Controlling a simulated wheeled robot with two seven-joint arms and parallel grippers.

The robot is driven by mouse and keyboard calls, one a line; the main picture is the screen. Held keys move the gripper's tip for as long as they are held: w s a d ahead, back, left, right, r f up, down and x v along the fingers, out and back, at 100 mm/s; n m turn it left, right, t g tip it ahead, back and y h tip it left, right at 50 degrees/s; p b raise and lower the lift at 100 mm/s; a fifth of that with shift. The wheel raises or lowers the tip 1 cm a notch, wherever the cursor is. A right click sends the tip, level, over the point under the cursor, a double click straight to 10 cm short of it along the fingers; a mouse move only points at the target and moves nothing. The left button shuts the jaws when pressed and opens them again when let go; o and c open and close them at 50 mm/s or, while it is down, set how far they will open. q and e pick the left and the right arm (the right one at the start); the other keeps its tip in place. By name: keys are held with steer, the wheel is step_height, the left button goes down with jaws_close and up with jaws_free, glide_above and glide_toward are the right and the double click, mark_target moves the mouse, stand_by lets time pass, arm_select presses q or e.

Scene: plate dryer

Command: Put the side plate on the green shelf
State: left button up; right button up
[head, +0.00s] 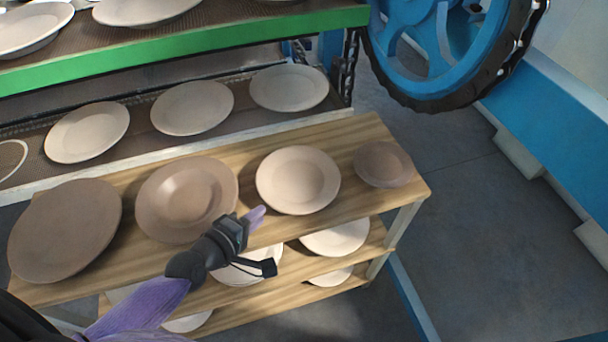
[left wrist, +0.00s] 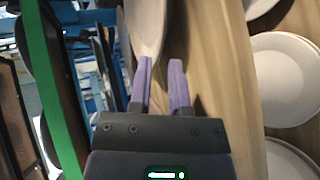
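The wooden rack (head: 130,176) carries a row of plates: a large brown plate (head: 64,231), a wide-rimmed brown plate (head: 187,200), a lighter pinkish plate (head: 298,180) and a small brown plate (head: 383,164) at the right end. Which is the side plate is not certain. The green-edged shelf (head: 190,50) is at the upper left; its green edge also shows in the left wrist view (left wrist: 52,80). My left gripper (head: 258,215) is at the rack's front edge, close to the pinkish plate. In the left wrist view its purple fingers (left wrist: 161,62) are apart, with a plate rim (left wrist: 146,25) at the left fingertip. My right gripper is not in view.
Light plates (head: 192,107) stand on a mesh shelf behind the rack, under the green-edged one. The green-edged shelf holds several pale plates (head: 140,8). More plates (head: 336,238) lie on the rack's lower boards. A blue wheel (head: 440,45) is at the upper right. The floor (head: 500,240) at right is clear.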

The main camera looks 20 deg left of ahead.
mark_target(276, 202)
arm_select(q)
steer(key=b+x, duration=0.2)
steer(key=x, duration=0.5)
steer(key=shift+a+f, duration=0.1)
steer(key=shift+f, duration=0.05)
jaws_close()
stand_by(1.0)
